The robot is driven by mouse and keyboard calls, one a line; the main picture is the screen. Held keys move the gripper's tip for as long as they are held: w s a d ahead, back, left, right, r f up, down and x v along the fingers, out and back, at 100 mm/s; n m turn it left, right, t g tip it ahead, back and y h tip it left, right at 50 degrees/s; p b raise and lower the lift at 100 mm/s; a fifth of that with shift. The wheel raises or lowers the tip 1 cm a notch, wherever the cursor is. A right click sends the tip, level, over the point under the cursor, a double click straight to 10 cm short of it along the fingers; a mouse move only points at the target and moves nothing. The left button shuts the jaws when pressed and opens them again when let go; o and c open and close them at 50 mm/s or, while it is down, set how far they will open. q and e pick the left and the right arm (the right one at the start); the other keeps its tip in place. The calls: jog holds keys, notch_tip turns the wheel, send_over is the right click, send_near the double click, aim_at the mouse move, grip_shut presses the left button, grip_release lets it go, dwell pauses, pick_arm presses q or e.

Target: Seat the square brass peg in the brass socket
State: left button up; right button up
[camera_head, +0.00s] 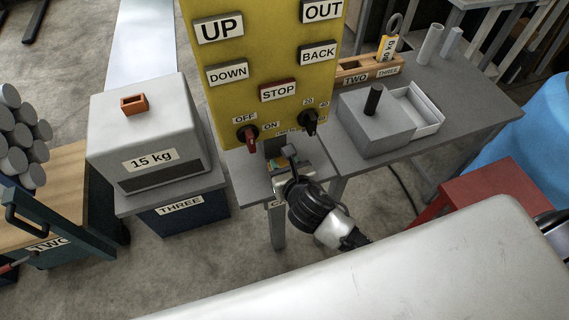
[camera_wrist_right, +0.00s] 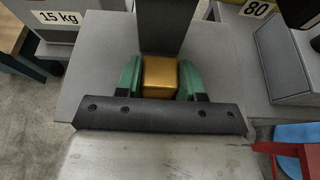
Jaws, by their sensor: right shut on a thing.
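My right gripper (camera_head: 277,165) is low in front of the yellow panel, above the small grey table. In the right wrist view its green fingertips (camera_wrist_right: 160,80) are shut on the square brass peg (camera_wrist_right: 160,76), one on each side. The peg's near end faces the camera as a gold square; its far end is hidden. In the head view the peg is too small and covered to make out clearly. I cannot make out the brass socket in either view. My left gripper is not in view.
The yellow control panel (camera_head: 270,60) with knobs stands directly behind the gripper. A grey 15 kg block (camera_head: 150,115) with an orange bracket is at the left. A grey box (camera_head: 372,128) with a black post and a white tray (camera_head: 428,108) are on the right table.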

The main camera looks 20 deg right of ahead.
jog(key=shift+f, duration=0.15)
jog(key=o, duration=1.2)
jog(key=shift+f, duration=0.15)
jog(key=shift+c, duration=0.2)
jog(key=shift+r, duration=0.25)
jog(key=v, duration=1.2)
jog(key=shift+b, duration=0.4)
jog(key=shift+d, duration=0.1)
